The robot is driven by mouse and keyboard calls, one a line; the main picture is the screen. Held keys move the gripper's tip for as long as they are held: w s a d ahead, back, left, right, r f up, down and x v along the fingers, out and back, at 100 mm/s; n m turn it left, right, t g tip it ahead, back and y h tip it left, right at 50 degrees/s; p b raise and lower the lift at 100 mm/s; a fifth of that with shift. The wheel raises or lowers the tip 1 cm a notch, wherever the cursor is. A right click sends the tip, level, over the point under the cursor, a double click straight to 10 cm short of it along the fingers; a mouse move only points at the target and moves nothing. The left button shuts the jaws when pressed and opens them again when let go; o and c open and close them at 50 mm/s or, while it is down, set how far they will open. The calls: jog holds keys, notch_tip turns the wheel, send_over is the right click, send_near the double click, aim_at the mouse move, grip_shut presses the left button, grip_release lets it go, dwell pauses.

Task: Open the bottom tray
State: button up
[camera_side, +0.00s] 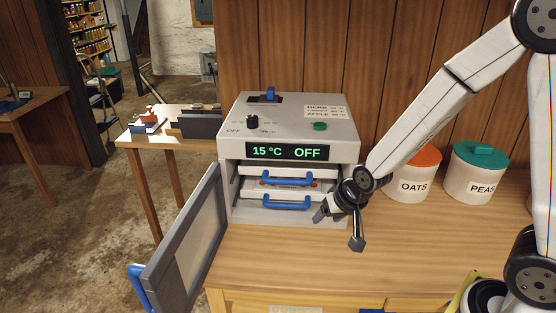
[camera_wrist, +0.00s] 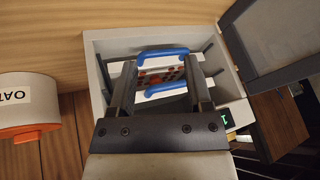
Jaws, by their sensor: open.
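The dehydrator (camera_side: 290,118) is a grey box with its door (camera_side: 185,245) swung open to the left. Inside, two white trays sit one above the other, each with a blue handle: the top tray's handle (camera_side: 287,182) and the bottom tray's handle (camera_side: 287,204). Reddish pieces show between them. In the wrist view, which is upside down, the bottom handle (camera_wrist: 163,52) is above the top handle (camera_wrist: 166,87). My gripper (camera_side: 338,228) is open and empty at the front right of the opening; its fingers (camera_wrist: 160,68) frame the handles in the wrist view. Contact with either handle is not visible.
The display (camera_side: 287,152) reads 15 °C OFF. An oats jar (camera_side: 413,186) and a peas jar (camera_side: 479,188) stand right of the box. The open door borders the left side. The counter (camera_side: 300,255) in front of the box is clear.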

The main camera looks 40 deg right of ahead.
jog(key=w+f+m+t+h, duration=0.2)
jog(key=w+f+m+t, duration=0.25)
jog(key=w+m, duration=0.45)
jog(key=m+t+h, duration=0.4)
jog(key=m+t, duration=0.1)
jog(key=m, duration=0.4)
send_near(288, 207)
jog(key=shift+g+x, duration=0.25)
jog(key=shift+x, duration=1.3)
jog(key=shift+w+r, duration=0.1)
jog(key=shift+x, duration=3.85)
grip_shut()
